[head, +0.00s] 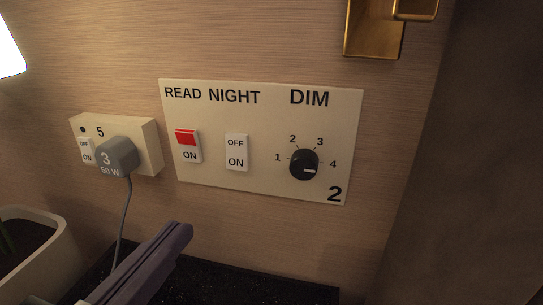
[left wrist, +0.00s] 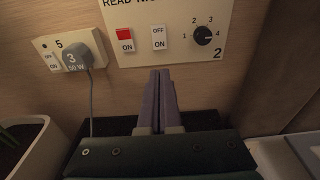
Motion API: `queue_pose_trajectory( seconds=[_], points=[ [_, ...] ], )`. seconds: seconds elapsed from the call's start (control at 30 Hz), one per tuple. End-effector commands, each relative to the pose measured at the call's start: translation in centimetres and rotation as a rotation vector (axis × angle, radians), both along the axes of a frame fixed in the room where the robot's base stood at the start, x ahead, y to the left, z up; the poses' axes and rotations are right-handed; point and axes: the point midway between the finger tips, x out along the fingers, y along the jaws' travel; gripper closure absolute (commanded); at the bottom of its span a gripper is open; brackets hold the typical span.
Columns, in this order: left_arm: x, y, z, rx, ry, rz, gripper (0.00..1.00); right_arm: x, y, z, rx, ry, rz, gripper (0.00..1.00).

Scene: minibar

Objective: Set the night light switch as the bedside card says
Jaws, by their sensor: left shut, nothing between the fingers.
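The NIGHT switch (head: 236,152) is a white rocker in the middle of a cream wall panel (head: 260,180), marked OFF above and ON below. I cannot tell which half is pressed in. It also shows in the left wrist view (left wrist: 159,37). My left gripper (head: 184,230) is shut and empty, below the panel and apart from the switch. In the left wrist view its closed fingers (left wrist: 160,76) point up toward the panel, just below the NIGHT switch. The bedside card is not in view. My right gripper is not in view.
The READ switch (head: 187,146) shows red above ON. The DIM dial (head: 304,164) has its white mark on the right. Left are a socket box (head: 147,140) with a grey plug (head: 117,156) and hanging cord, and a planter (head: 48,235). A dark shelf (head: 300,290) lies below.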

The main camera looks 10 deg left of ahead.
Motion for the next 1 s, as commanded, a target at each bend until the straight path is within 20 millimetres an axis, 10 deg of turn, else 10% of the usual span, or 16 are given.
queue_pose_trajectory(
  seconds=[0.6, 1.0],
  points=[
    [11.0, -0.3, -1.4, -0.001, -0.003, 0.002, 1.0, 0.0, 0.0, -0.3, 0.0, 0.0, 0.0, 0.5],
    [13.7, -0.4, -1.7, -0.002, 0.0, 0.001, 1.0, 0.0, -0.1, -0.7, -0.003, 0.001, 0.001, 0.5]
  ],
)
